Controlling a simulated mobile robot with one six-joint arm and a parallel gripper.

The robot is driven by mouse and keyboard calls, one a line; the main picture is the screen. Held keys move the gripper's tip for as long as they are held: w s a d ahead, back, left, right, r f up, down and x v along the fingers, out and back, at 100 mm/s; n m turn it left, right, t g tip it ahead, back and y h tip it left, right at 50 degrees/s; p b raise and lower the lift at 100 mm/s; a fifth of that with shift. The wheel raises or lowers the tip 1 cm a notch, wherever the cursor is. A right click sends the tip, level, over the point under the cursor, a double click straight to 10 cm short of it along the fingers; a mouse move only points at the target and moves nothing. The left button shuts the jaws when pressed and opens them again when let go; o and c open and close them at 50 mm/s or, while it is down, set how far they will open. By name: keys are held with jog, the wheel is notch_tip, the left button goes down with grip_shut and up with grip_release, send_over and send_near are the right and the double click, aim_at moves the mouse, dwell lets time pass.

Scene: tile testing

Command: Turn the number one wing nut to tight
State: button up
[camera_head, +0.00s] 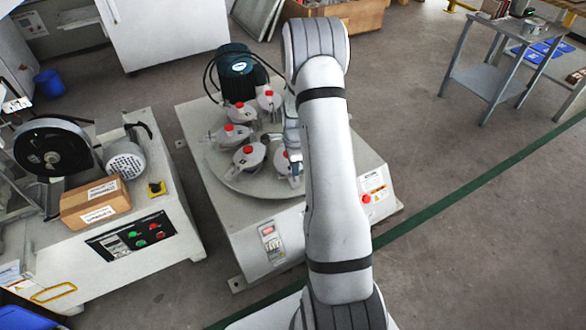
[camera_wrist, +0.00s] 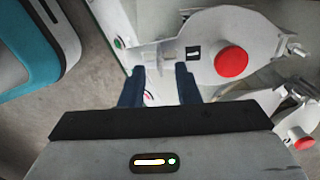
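In the wrist view my gripper (camera_wrist: 160,70) has its two dark fingers apart, with a visible gap between them. The fingertips are at the near edge of a grey clamp lug (camera_wrist: 165,52) with a small metal piece on it; I cannot tell whether they touch it. The lug joins a pale grey jar body with a red round cap (camera_wrist: 231,61). A small wing-shaped metal nut (camera_wrist: 295,48) shows at that jar's far right side. In the head view several such jars with red caps (camera_head: 248,149) ring a round turntable (camera_head: 238,181).
A second red-capped jar (camera_wrist: 301,138) is at the lower right of the wrist view. A dark green motor (camera_head: 236,72) stands behind the turntable. A machine with a cardboard box (camera_head: 95,203) is at left. My arm hides the turntable's right side. Open floor lies to the right.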

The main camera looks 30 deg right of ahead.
notch_tip(320, 180, up, 5)
jog(key=shift+r+p, duration=0.1)
jog(key=shift+p, duration=0.45)
